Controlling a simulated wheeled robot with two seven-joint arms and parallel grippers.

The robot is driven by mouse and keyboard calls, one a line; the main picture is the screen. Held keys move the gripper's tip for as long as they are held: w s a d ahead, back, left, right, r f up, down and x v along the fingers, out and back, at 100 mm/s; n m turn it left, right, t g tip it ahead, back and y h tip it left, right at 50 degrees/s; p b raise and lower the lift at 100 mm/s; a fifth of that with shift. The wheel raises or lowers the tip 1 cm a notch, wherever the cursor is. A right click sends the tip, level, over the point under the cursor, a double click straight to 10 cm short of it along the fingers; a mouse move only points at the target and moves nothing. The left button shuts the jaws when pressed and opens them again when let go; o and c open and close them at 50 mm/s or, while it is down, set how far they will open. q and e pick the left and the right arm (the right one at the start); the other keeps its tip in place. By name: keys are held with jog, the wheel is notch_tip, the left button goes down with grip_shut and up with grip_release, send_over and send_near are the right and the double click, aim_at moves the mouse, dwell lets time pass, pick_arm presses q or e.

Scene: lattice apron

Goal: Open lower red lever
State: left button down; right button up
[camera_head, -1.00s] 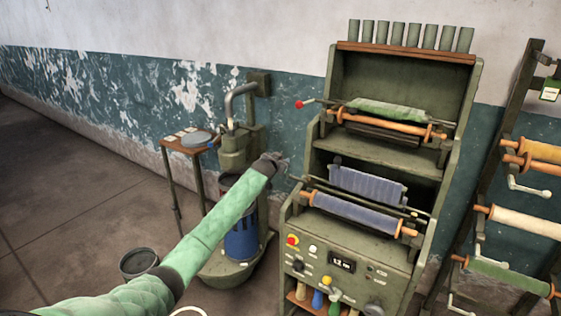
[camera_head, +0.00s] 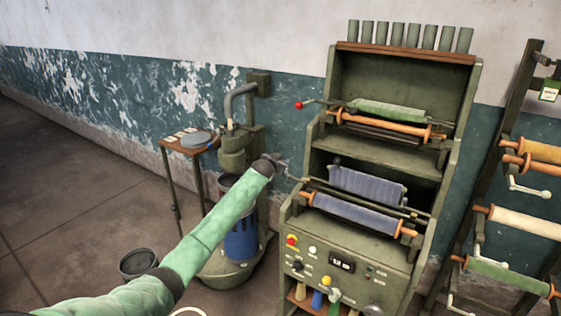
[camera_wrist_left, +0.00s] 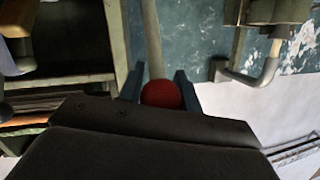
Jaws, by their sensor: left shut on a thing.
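My left gripper (camera_head: 276,161) reaches in from the left to the near-left side of the green roller machine. In the left wrist view its two dark fingers (camera_wrist_left: 160,90) are shut on the red knob (camera_wrist_left: 161,94) of the lower lever. The lever's pale rod (camera_wrist_left: 152,35) runs away from the knob. In the head view the lower lever's rod (camera_head: 294,177) runs from my gripper to the machine's left side, and its knob is hidden by the gripper. The upper lever's red knob (camera_head: 299,105) stands free above. My right gripper is not in view.
The machine's lower blue roller (camera_head: 355,209) and control panel (camera_head: 341,263) lie right of my arm. A pump with a blue cylinder (camera_head: 241,238) stands behind the forearm, with a bucket (camera_head: 138,263) at left. A rack with rollers (camera_head: 525,222) stands at right.

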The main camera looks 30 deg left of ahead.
pick_arm(q)
jog(key=c, duration=1.3)
grip_release()
jog(key=shift+d+f, duration=0.15)
jog(key=shift+f, duration=0.2)
jog(key=o, duration=0.3)
jog(key=shift+w, duration=0.2)
jog(key=shift+s+r, duration=0.15)
jog(key=shift+s, duration=0.35)
jog(key=shift+s+b, duration=0.35)
jog(key=shift+b, duration=0.1)
jog(key=b+v, duration=0.2)
jog(key=v, duration=0.4)
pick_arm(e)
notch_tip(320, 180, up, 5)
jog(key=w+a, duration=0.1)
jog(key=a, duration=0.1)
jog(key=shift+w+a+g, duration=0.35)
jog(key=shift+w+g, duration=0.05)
pick_arm(q)
jog(key=shift+d, duration=0.1)
